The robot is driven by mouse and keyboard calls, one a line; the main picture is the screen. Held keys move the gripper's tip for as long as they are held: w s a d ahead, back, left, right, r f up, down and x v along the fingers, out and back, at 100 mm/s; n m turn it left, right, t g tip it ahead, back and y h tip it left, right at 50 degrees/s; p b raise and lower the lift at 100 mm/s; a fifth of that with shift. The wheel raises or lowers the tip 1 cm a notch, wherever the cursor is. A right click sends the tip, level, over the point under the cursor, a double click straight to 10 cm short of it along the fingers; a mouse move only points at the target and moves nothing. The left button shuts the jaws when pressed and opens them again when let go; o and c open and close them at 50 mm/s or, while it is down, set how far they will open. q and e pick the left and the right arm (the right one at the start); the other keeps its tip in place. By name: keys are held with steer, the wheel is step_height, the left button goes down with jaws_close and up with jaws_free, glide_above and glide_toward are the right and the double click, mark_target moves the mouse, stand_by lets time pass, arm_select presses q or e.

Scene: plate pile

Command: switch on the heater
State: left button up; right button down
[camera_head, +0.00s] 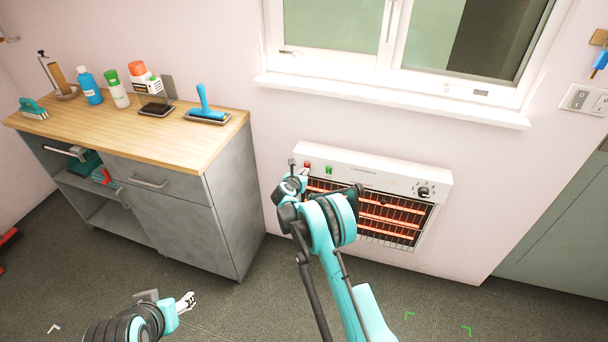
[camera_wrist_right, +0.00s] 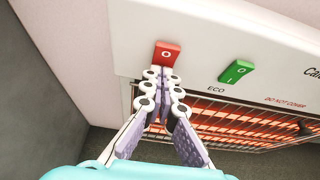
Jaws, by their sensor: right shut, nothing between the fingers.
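The heater (camera_head: 362,163) is a white wall unit under the window. Its bars glow orange-red behind a dark grille in both views. A red switch (camera_wrist_right: 167,54) marked with a circle sits at its top left corner, with a green switch (camera_wrist_right: 236,71) to its right above the word ECO. A dark knob (camera_head: 423,192) is at the heater's right end. My right gripper (camera_wrist_right: 165,74) is shut and empty, its fingertips at the lower edge of the red switch; contact is unclear. My left gripper (camera_head: 186,302) is low over the floor, away from the heater.
A grey cabinet (camera_head: 175,215) with a wooden top stands left of the heater, holding bottles, brushes and trays. A window sill (camera_head: 390,100) juts out above the heater. The dark floor (camera_head: 450,300) in front is clear.

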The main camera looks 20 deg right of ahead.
steer(key=shift+r, duration=0.15)
arm_select(q)
steer(key=shift+r+p, duration=0.3)
arm_select(e)
steer(key=shift+r, duration=0.65)
